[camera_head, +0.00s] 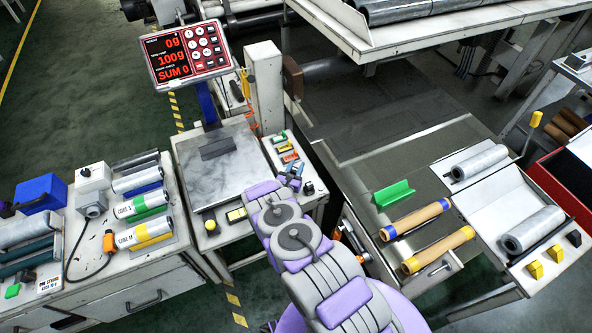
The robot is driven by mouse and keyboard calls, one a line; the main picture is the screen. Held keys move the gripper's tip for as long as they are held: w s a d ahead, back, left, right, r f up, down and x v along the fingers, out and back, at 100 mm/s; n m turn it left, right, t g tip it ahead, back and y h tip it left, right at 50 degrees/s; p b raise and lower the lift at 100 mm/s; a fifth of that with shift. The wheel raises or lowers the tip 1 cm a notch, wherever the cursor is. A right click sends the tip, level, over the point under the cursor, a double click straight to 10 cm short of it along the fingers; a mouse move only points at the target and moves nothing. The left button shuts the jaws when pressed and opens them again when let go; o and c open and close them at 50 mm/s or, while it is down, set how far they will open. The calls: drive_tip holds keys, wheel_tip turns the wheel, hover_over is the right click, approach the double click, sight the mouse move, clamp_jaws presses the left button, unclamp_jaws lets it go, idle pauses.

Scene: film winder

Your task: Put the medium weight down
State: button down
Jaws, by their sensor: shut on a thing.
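My gripper (290,181) is at the right edge of the weighing table, just right of the scale and at the front end of a row of small coloured pieces (285,148). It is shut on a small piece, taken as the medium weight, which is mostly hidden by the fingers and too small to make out. I cannot tell whether it touches the surface below. The scale's bare metal pan (225,182) is left of my gripper. The scale's display (187,54) reads 0g, 100g and SUM 0.
Right, a table carries a green piece (394,194), two brown cores with blue (415,219) and yellow (438,250) ends, and grey rolls. A post (265,85) rises behind the coloured pieces.

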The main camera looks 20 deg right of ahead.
drive_tip(key=shift+a+f, duration=0.2)
drive_tip(key=shift+f, duration=0.15)
drive_tip(key=c, duration=0.7)
unclamp_jaws()
drive_tip(key=shift+d, duration=0.1)
drive_tip(key=shift+c, duration=0.2)
drive_tip(key=shift+r, duration=0.1)
